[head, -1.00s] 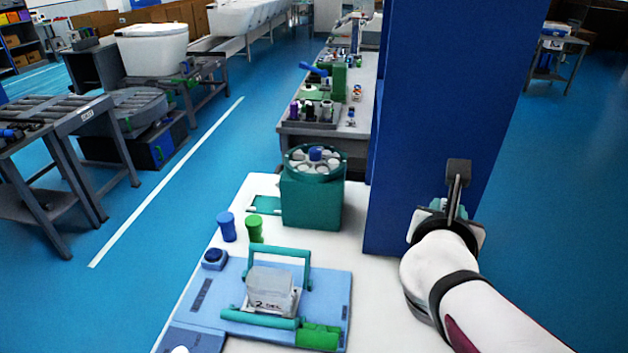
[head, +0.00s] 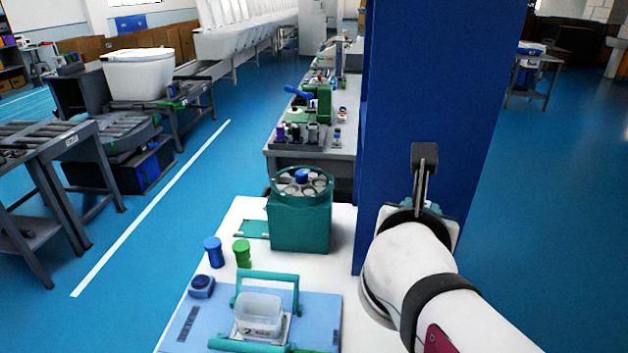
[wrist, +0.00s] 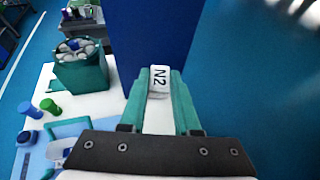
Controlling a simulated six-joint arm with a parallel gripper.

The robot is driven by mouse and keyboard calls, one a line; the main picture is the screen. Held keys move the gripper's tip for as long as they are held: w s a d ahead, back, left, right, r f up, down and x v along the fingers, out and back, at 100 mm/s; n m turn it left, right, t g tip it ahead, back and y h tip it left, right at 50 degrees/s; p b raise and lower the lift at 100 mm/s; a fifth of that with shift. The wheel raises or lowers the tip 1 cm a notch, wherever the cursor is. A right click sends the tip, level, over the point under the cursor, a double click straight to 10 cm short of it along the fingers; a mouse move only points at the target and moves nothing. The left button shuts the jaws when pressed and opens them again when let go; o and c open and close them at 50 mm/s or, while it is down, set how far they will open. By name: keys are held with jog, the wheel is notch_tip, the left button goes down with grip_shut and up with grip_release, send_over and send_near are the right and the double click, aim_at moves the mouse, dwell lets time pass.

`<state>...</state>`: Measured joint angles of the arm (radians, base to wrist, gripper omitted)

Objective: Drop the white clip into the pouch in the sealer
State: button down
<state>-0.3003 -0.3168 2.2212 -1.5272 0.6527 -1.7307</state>
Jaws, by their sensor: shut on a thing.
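My gripper (wrist: 159,96) has teal fingers that are shut on a white clip (wrist: 159,77) marked "N2" in the wrist view. In the head view my gripper (head: 428,205) is at the right, in front of the blue column, and the clip cannot be made out there. The sealer (head: 322,308) is a light blue plate with teal bars at the lower left of my gripper. A translucent, open-topped pouch (head: 260,314) stands in it between the bars. The held clip is well apart from the pouch, up and to its right.
A tall blue column (head: 445,75) stands behind my gripper. A teal carousel box (head: 300,226) stands at the back of the white table (head: 338,215). A blue jar (head: 213,252) and a green jar (head: 242,254) stand behind the sealer. Open floor lies to the right.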

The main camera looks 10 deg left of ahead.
dwell(0.5)
jog(key=d+f+n+y, duration=0.2)
jog(key=d, duration=0.3)
jog(key=n+g+y, duration=0.9)
jog(key=n+y, duration=0.6)
jog(key=n, duration=0.1)
send_over(274, 316)
notch_tip(274, 316, down, 25)
jog(key=shift+r, duration=0.15)
jog(key=shift+f, duration=0.45)
